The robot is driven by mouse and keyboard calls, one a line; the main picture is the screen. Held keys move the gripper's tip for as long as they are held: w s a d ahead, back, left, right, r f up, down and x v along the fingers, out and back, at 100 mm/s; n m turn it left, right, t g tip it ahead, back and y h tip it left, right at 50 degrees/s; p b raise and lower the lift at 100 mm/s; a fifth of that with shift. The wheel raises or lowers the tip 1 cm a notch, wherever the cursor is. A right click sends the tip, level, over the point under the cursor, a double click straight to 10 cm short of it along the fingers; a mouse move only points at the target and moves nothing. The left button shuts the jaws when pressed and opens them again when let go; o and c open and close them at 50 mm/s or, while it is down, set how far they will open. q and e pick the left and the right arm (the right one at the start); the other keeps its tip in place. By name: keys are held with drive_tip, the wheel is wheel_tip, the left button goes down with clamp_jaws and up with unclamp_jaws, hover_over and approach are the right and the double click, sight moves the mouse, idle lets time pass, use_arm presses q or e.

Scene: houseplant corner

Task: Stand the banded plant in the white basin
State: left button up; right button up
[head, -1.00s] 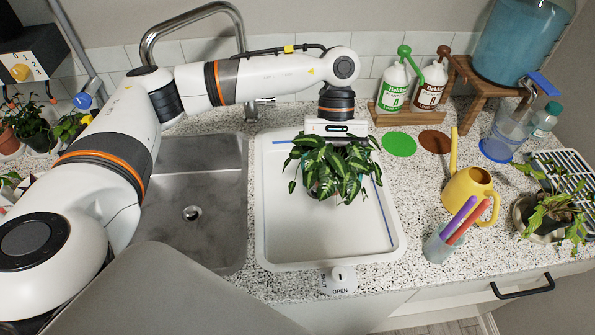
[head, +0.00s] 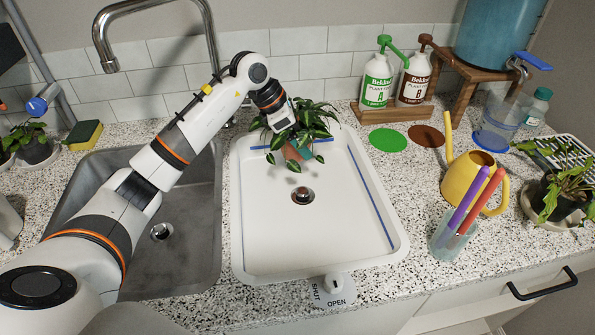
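The banded plant (head: 308,123), leafy green in a terracotta pot (head: 297,150), is at the back of the white basin (head: 270,265). A patch of blue-green shows on the pot, partly covered by leaves. My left gripper (head: 284,120) is at the plant's upper left and appears shut on it; leaves hide the fingertips. The pot looks tilted, and I cannot tell whether its bottom touches the basin. The basin's drain (head: 303,196) is uncovered in front of the plant. My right gripper is not in view.
A steel sink (head: 180,260) lies left of the basin. Bottles (head: 378,82) on a wooden stand are behind right. A yellow watering can (head: 468,180), a pen cup (head: 450,240) and another plant (head: 560,195) stand right. The basin's front and middle are clear. A SHUT/OPEN knob (head: 333,285) is at its front.

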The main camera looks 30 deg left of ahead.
use_arm(q)
wheel_tip(320, 180, down, 7)
drive_tip(key=shift+d+f, duration=0.1)
drive_tip(key=shift+f, duration=0.15)
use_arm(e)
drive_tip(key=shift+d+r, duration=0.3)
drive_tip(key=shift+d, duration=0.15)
use_arm(q)
drive_tip(key=shift+f, duration=0.1)
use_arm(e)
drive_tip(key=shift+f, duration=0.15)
use_arm(q)
drive_tip(key=o, duration=1.1)
drive_tip(key=shift+r, duration=0.2)
drive_tip(key=v, duration=1.2)
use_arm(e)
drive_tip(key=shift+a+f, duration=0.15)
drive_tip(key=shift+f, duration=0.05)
